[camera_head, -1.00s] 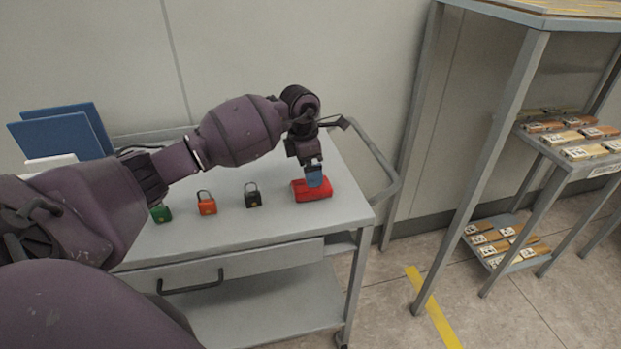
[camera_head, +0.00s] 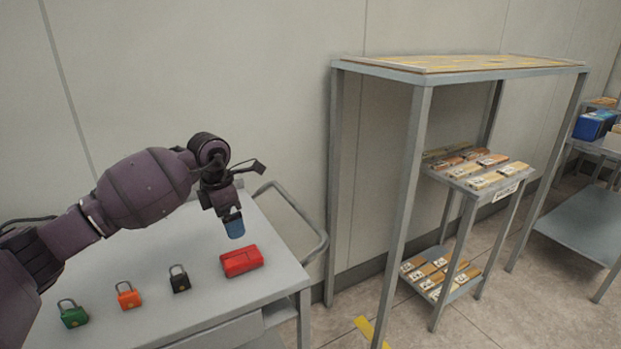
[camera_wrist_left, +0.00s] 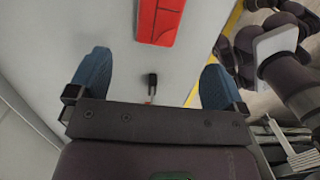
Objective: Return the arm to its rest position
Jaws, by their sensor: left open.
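My left arm comes in from the left in the head view. Its gripper (camera_head: 235,228) has blue fingertips and hangs above the cart top, just over the red box. In the left wrist view my left gripper (camera_wrist_left: 155,72) is open, with its blue fingers wide apart and nothing between them. The red box (camera_head: 242,262) lies on the grey cart (camera_head: 200,302), apart from the fingers; it also shows at the top of the left wrist view (camera_wrist_left: 160,20). My right gripper is not in view.
A green padlock (camera_head: 73,315), an orange padlock (camera_head: 128,297) and a black padlock (camera_head: 179,280) stand in a row on the cart. A tall grey frame table (camera_head: 422,100) stands to the right, with shelves of small blocks (camera_head: 480,170). Bare wall lies behind.

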